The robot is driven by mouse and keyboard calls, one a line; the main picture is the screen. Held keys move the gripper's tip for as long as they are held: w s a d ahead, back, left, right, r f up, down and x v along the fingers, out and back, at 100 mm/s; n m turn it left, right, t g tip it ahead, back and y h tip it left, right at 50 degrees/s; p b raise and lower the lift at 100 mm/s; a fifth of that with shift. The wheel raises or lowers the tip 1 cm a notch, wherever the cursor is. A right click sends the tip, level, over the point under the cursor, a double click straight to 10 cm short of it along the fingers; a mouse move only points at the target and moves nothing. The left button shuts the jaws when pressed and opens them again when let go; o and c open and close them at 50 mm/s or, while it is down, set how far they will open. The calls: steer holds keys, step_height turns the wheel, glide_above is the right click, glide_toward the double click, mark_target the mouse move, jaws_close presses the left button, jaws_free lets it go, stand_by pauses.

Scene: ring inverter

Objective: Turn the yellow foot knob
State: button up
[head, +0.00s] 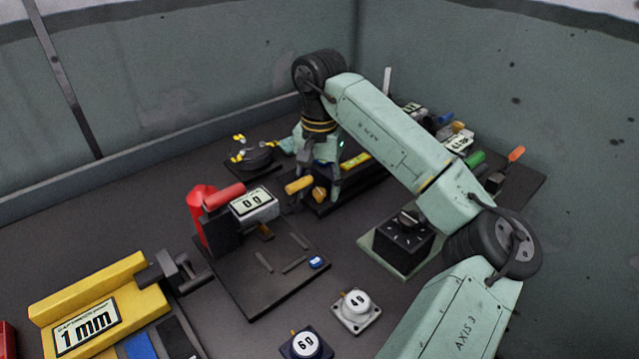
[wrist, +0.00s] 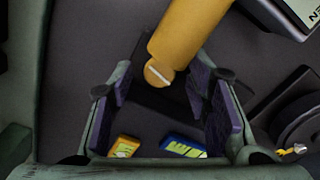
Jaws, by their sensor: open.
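A yellow-orange cylindrical knob (wrist: 185,35), which I take to be the foot knob, comes in from the top of the wrist view. Its rounded end (wrist: 158,73) carries a pale line and lies between the tips of my open gripper (wrist: 160,82). The purple-padded fingers stand to either side of this end, and I see no clear contact. In the head view, my gripper (head: 330,182) hangs low beside a yellow cylinder (head: 299,185) on its left. A smaller yellow piece (head: 319,195) shows next to it. The knob's mount is hidden.
A yellow-labelled block (wrist: 124,147) and a blue one (wrist: 183,147) lie below the fingers in the wrist view. A red-handled fixture with a "0 g" display (head: 254,202) stands left of my gripper. A black knob box (head: 403,243) stands to the right.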

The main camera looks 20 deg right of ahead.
steer(key=shift+c, duration=0.3)
jaws_close()
steer(key=shift+f+m+b, duration=0.1)
steer(key=shift+m+b, duration=0.2)
steer(key=shift+m+b, duration=0.65)
steer(key=shift+m, duration=0.25)
steer(key=shift+m+b, duration=0.85)
steer(key=shift+m, duration=0.85)
steer(key=shift+o, duration=0.3)
jaws_free()
